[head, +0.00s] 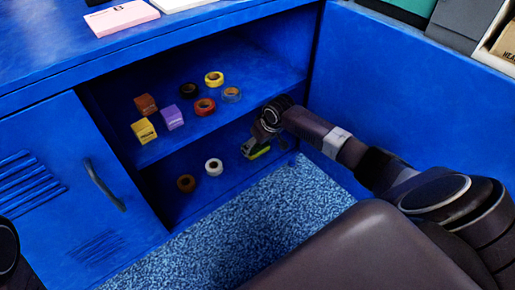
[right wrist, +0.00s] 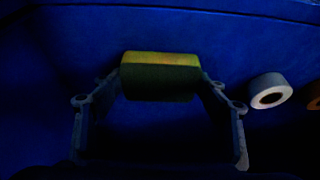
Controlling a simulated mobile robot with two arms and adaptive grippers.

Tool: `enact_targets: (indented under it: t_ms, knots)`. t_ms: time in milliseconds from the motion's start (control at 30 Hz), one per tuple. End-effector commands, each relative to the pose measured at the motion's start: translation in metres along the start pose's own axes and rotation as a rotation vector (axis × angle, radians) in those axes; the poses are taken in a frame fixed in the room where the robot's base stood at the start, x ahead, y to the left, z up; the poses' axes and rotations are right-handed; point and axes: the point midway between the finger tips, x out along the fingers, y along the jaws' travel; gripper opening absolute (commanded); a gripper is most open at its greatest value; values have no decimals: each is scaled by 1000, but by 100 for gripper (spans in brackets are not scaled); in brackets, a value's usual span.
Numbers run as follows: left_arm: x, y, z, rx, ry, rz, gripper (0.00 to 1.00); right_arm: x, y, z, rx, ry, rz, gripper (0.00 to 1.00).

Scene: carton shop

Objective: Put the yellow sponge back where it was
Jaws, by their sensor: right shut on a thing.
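The yellow sponge (right wrist: 160,58), yellow with a dark green side, is between the two fingers of my right gripper (right wrist: 160,82) in the right wrist view. In the head view my right gripper (head: 256,146) reaches into the blue cabinet at the right end of the lower shelf (head: 232,184). The sponge (head: 260,153) shows there as a yellow-green strip, partly hidden by the gripper. I cannot tell whether it touches the shelf. My left gripper is not in view.
A white tape roll (head: 214,167) and a brown one (head: 186,183) stand left of the sponge on the lower shelf. The upper shelf holds several tape rolls and small boxes, including a purple box (head: 171,117). A closed door (head: 75,195) is on the left.

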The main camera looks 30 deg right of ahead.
Motion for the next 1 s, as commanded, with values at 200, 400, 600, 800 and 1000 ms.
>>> enact_targets:
  t_ms: [200,400,600,800,1000]
  knots:
    - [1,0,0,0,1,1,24,-1,0,0,0,0,0,45]
    - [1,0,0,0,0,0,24,2,0,1,1,-1,0,69]
    - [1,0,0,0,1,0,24,2,0,1,1,0,0,85]
    - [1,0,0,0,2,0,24,2,0,1,1,0,0,85]
    - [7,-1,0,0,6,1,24,-9,1,-1,1,0,1,85]
